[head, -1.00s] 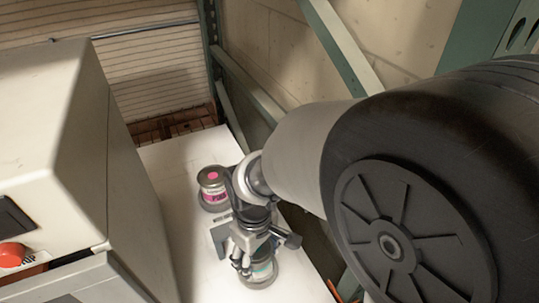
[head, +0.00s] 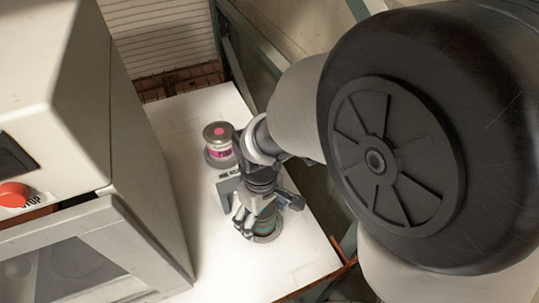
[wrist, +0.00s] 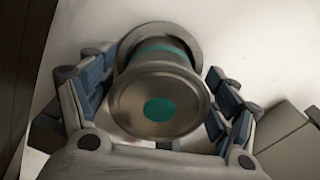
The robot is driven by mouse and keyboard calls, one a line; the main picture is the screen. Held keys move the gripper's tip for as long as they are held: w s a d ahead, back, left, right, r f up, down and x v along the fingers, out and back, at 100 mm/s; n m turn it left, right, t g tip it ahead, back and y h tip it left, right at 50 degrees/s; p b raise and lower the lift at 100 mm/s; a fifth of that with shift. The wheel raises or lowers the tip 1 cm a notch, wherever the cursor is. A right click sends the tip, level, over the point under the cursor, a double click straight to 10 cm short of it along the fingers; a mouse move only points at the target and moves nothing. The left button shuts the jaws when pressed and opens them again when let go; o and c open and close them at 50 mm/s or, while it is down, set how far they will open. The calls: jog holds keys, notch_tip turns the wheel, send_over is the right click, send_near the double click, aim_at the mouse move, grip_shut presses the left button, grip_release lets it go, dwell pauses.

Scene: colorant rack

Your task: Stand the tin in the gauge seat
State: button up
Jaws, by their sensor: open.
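A metal tin with a teal band and a teal dot on its lid (wrist: 158,108) is between the fingers of my gripper (wrist: 156,84). Its base is at a round grey seat (wrist: 192,33), which also shows in the head view (head: 268,238). My gripper (head: 252,222) is open, with one finger on each side of the tin. Whether either finger touches it is hard to tell. A second tin (head: 218,142), with a pink label and pink dot, stands upright in another round grey base (head: 212,163) farther back. I cannot tell which seat is the gauge seat.
A beige machine (head: 150,190) with a red stop button (head: 13,195) stands close on the left. A grey block with a small printed label (head: 226,188) is beside my gripper. The white tabletop (head: 185,115) is clear at the back. Green rack beams (head: 255,60) run along the right.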

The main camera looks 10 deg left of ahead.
notch_tip(320, 180, up, 12)
jog(key=p, duration=0.4)
jog(key=shift+r+p, duration=0.2)
jog(key=shift+p, duration=0.1)
